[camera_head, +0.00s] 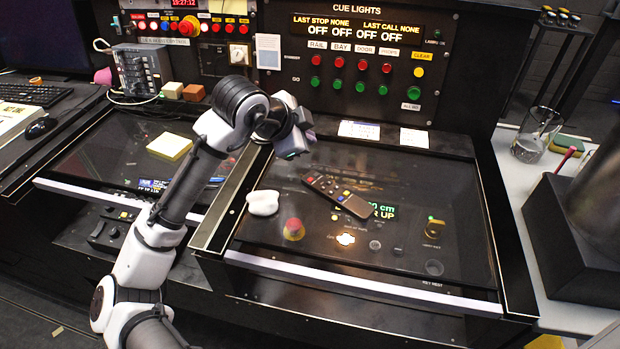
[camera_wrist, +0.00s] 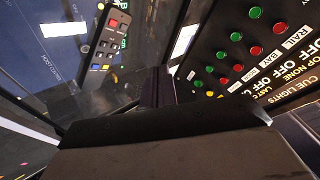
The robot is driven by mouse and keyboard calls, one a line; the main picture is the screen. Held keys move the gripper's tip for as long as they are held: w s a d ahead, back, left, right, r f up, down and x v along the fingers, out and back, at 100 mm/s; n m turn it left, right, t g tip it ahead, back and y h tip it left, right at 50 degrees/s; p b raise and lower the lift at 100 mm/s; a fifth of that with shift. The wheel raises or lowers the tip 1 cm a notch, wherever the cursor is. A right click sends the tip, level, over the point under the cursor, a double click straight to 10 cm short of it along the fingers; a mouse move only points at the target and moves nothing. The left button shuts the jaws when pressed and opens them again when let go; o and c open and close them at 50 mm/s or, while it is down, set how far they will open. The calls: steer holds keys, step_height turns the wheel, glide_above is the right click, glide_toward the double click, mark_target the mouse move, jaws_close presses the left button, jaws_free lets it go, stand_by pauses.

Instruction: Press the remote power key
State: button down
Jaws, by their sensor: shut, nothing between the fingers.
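The black remote (camera_head: 337,196) lies slanted on the dark glass-topped desk panel, with small coloured keys on its face. It also shows in the wrist view (camera_wrist: 107,44) at the upper left, where a red key (camera_wrist: 113,23) sits near its upper end. I take this red key for the power key, but its marking is too small to read. My gripper (camera_head: 299,146) is raised above the back edge of the panel, behind and left of the remote and apart from it. Its fingers (camera_wrist: 160,84) are together and empty in the wrist view.
The cue light panel (camera_head: 352,75) with red and green buttons stands upright behind my gripper. A white lump (camera_head: 263,203) and a red knob (camera_head: 294,229) are left of the remote. A yellow-topped switch (camera_head: 434,225) is to its right. Paper cards (camera_head: 360,130) lie behind.

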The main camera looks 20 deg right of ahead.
step_height(320, 180, down, 9)
steer(key=b, duration=0.7)
steer(key=shift+r, duration=0.1)
stand_by(2.0)
steer(key=shift+f+b, duration=0.3)
steer(key=shift+f, duration=0.1)
steer(key=shift+f, duration=0.25)
stand_by(0.3)
steer(key=shift+r, duration=0.1)
steer(key=shift+r+p, duration=0.4)
steer(key=shift+r, duration=0.2)
steer(key=shift+r+p, duration=2)
steer(key=shift+r, duration=0.5)
